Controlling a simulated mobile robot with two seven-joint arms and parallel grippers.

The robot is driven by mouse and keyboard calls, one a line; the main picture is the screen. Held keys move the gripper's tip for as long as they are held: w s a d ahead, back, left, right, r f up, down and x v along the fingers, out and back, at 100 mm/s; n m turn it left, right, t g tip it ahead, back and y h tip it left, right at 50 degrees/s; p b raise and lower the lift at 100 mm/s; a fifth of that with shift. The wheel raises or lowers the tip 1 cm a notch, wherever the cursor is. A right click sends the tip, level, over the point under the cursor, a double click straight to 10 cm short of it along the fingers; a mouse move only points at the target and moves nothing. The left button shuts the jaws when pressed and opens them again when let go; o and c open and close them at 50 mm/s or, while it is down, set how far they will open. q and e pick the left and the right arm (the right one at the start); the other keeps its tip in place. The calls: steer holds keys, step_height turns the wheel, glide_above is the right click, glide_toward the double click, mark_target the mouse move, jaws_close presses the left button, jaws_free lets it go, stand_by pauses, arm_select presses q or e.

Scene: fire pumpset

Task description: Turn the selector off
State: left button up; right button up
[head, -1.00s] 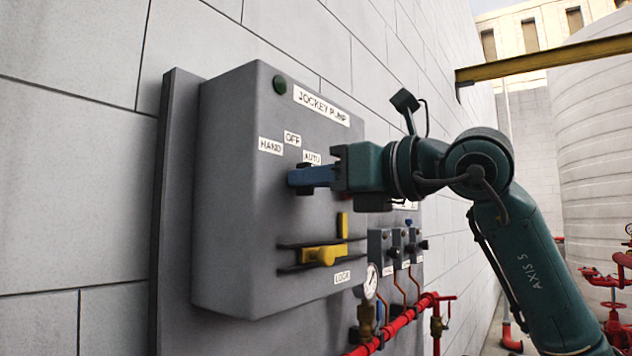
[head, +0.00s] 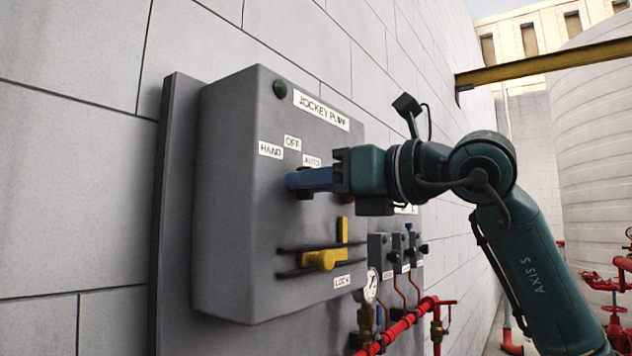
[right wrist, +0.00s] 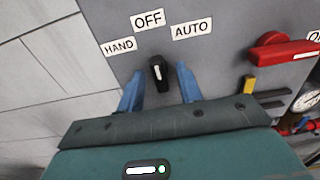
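The selector (right wrist: 157,73) is a black knob with a white mark on the grey jockey pump panel (head: 232,200). In the right wrist view its marked end points up toward the OFF label (right wrist: 149,19), between HAND (right wrist: 119,46) and AUTO (right wrist: 191,29). My right gripper (right wrist: 158,80) is open, with one blue finger on each side of the knob and visible gaps to it. In the head view my right gripper (head: 290,181) reaches the panel from the right and its fingers mostly hide the knob. My left gripper is not in view.
A yellow lock handle (head: 322,260) sits in a slot below the selector. A red handle (right wrist: 285,54) shows to the right in the wrist view. A gauge (head: 371,285) and red pipe (head: 400,328) are lower right. A yellow beam (head: 545,62) crosses behind my arm.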

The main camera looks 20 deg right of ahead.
steer(key=b+v, duration=0.2)
steer(key=v, duration=1.1)
